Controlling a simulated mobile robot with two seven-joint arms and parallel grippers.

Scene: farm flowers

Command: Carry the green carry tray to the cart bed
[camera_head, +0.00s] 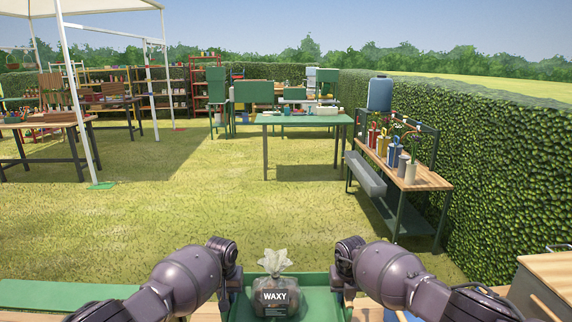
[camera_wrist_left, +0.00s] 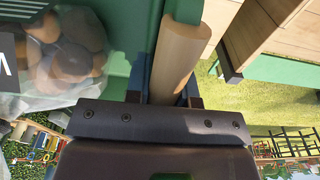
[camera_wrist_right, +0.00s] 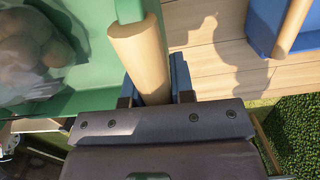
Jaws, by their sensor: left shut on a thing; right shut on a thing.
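The green carry tray (camera_head: 320,301) is at the bottom centre of the head view, with a clear bag of potatoes (camera_head: 275,284) labelled "WAXY" in it. My left gripper (camera_head: 236,287) is shut on the tray's left wooden handle (camera_wrist_left: 180,58). My right gripper (camera_head: 340,287) is shut on the right wooden handle (camera_wrist_right: 139,58). The tray also shows beside the handle in the left wrist view (camera_wrist_left: 118,80). The bag looks upright inside it. I cannot tell for sure which surface is the cart bed.
A wooden plank surface (camera_wrist_right: 205,62) lies by the tray, with a blue tray (camera_wrist_right: 262,28) on it to the right. A green-edged surface (camera_head: 62,294) is at the lower left. A potting bench (camera_head: 425,180) stands right; a green table (camera_head: 300,119) stands ahead. Grass between is clear.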

